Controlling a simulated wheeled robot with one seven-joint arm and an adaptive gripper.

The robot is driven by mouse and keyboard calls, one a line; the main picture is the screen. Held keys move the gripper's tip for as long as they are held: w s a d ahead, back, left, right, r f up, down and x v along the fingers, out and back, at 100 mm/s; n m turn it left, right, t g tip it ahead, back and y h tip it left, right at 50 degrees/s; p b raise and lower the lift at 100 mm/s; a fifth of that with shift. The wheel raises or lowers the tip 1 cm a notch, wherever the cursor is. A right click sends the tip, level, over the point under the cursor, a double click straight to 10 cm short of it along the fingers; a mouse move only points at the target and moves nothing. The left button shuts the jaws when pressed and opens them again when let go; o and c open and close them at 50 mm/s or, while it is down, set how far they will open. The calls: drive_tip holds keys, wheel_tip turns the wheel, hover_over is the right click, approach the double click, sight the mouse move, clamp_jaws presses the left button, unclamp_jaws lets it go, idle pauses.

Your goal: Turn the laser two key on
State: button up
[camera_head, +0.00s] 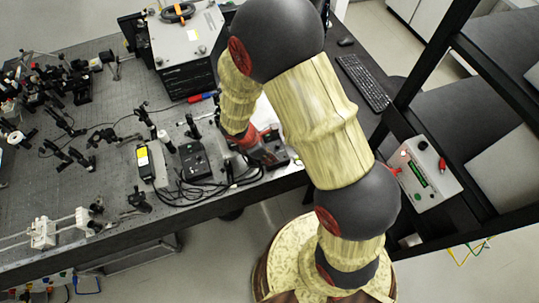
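My arm reaches over the front edge of the optical bench, and my gripper (268,153) points down at a dark control box (279,157) near that edge. The gripper covers much of this box. I cannot tell whether its fingers touch the box or whether they are open or shut. A second black control box (195,160) with small knobs on top lies to the left, apart from the gripper. No key can be made out clearly on either box, and I cannot tell which one is laser two.
Black cables (200,190) lie along the front edge. A large white-topped unit (186,42) stands behind. A keyboard (364,82) and a grey instrument (424,174) are at right, by a black frame.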

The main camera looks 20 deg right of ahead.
clamp_jaws()
drive_tip(key=shift+m, duration=0.3)
drive_tip(key=m, duration=0.1)
drive_tip(key=m+g+p, duration=0.1)
drive_tip(key=shift+w+m, duration=0.2)
drive_tip(key=shift+m, duration=0.1)
drive_tip(key=m+g, duration=0.1)
drive_tip(key=m, duration=0.1)
drive_tip(key=m+g+y+p, duration=0.1)
drive_tip(key=m, duration=0.2)
drive_tip(key=shift+w+d, duration=0.2)
drive_tip(key=m+y, duration=0.1)
drive_tip(key=m, duration=0.2)
drive_tip(key=m+g, duration=0.1)
drive_tip(key=m, duration=0.1)
drive_tip(key=shift+w+d+m+y, duration=0.15)
drive_tip(key=shift+m+y, duration=0.25)
drive_tip(key=shift+d+m+y, duration=0.15)
drive_tip(key=shift+m+y, duration=0.65)
drive_tip(key=shift+m, duration=1.1)
drive_tip(key=o, duration=0.5)
unclamp_jaws()
